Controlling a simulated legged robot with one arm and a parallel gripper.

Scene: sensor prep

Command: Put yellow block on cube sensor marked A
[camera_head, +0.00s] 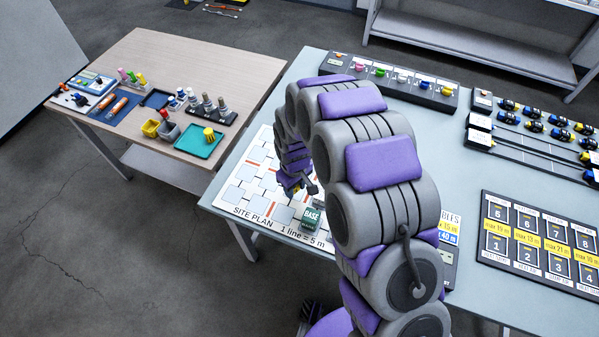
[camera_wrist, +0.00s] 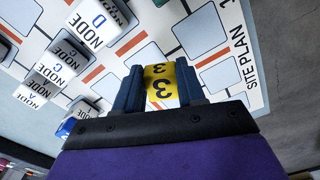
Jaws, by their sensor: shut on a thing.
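My gripper (camera_wrist: 160,90) is shut on a yellow block (camera_wrist: 159,71) with black 3 markings and some white on it. In the head view my gripper (camera_head: 298,188) is low over the site plan board (camera_head: 228,192), partly hidden by my arm. In the wrist view white-labelled cube sensors stand left of my gripper: node D (camera_wrist: 98,22), node C (camera_wrist: 60,62) and one that seems marked A (camera_wrist: 36,92). Another node cube (camera_wrist: 82,112) is partly hidden behind my gripper, its letter unclear. The held block is apart from these cubes.
A green BASE box (camera_head: 311,218) stands on the board's near edge, close to my gripper. A panel with coloured knobs (camera_head: 390,79) lies at the back, and a numbered panel (camera_head: 540,240) at the right. A wooden table (camera_head: 150,50) with trays stands at the left.

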